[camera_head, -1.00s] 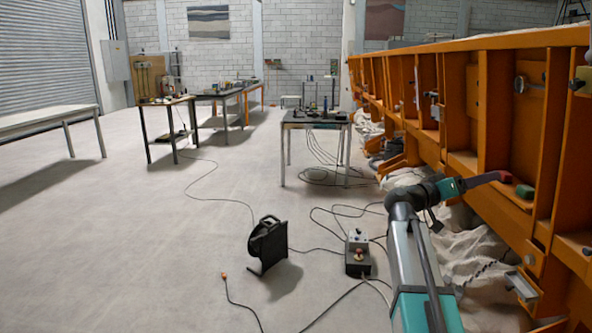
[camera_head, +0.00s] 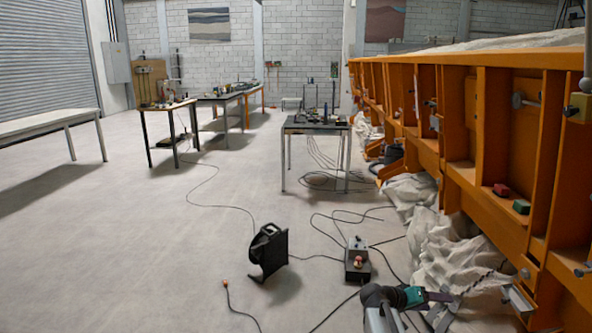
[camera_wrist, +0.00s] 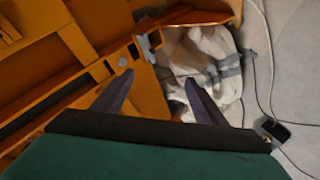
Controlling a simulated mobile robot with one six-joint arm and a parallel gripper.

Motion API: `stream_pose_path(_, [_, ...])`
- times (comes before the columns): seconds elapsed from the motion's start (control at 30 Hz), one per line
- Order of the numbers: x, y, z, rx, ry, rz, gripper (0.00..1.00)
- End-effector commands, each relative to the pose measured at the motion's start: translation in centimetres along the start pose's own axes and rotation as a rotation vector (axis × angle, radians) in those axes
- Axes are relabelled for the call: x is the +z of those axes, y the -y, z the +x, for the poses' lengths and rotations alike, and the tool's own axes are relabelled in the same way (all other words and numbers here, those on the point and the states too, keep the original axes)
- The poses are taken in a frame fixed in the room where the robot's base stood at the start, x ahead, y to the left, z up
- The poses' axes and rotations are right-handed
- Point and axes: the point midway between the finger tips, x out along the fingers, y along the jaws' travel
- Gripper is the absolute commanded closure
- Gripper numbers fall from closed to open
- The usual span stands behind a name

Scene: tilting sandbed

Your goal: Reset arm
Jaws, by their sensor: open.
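My gripper (camera_head: 440,297) is low at the lower right of the head view, pointing right beside the orange sandbed frame (camera_head: 455,182). In the wrist view my gripper (camera_wrist: 160,78) shows two dark fingers spread apart, with nothing between them. A red block (camera_head: 501,190) and a green block (camera_head: 521,206) rest on a ledge of the frame, above and to the right of my gripper and apart from it.
White crumpled sheeting (camera_head: 445,245) lies along the frame's foot, close to my gripper. A control box (camera_head: 357,262), a black cable reel (camera_head: 268,250) and loose cables are on the floor. A table (camera_head: 315,126) stands farther back.

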Motion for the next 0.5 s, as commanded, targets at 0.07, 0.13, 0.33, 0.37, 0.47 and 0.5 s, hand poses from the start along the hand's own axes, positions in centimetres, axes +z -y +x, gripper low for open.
stream_pose_path(0.07, [2.4,1.6,-0.1,-0.032,0.035,-0.032,0.34])
stream_pose_path(0.13, [4.5,3.1,-0.1,-0.061,0.066,-0.059,0.34])
stream_pose_path(0.33, [10.9,7.1,-0.5,-0.145,0.159,-0.135,0.34])
stream_pose_path(0.37, [11.8,7.6,-0.6,-0.158,0.174,-0.147,0.34])
stream_pose_path(0.47, [15.2,9.3,-1.1,-0.2,0.224,-0.183,0.34])
stream_pose_path(0.5, [16.6,9.9,-1.3,-0.217,0.245,-0.199,0.34])
